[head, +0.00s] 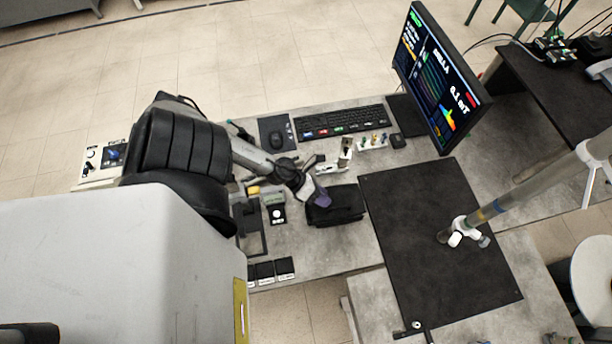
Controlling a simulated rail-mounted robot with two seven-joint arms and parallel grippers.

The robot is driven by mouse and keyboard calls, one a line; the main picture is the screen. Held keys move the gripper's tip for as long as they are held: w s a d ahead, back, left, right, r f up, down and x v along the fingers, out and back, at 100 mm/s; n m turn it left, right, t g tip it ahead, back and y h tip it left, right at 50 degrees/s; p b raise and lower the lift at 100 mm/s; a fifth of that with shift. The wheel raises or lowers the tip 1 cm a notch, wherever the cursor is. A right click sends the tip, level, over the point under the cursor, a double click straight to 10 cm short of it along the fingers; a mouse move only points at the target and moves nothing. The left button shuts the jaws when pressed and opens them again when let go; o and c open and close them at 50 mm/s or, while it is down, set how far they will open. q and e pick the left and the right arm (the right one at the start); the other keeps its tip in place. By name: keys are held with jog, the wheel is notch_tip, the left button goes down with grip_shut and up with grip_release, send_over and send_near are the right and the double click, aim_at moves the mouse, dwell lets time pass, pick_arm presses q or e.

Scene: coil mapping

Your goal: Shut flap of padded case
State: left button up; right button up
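The padded case (345,208) is a small black soft-looking case on the grey bench, just left of the large black mat. Its far left part is covered by my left gripper, and I cannot tell how its flap lies. My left gripper (315,196) reaches in from the left, with its dark purplish tip over the case's left side. It seems at or just above the case; contact is not clear. The gap between its fingers cannot be made out. My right gripper is not in view.
A black mat (415,215) lies to the right, with a grey pole (520,197) over it ending in a white fitting. A keyboard (342,121), mouse (277,139) and monitor (440,75) are at the back. Small black boxes (265,271) line the near left bench edge.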

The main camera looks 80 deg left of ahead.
pick_arm(q)
jog(key=v, duration=0.7)
jog(key=shift+s+r+b, duration=0.15)
jog(key=shift+s+b, duration=0.05)
jog(key=shift+b, duration=0.15)
dwell(0.5)
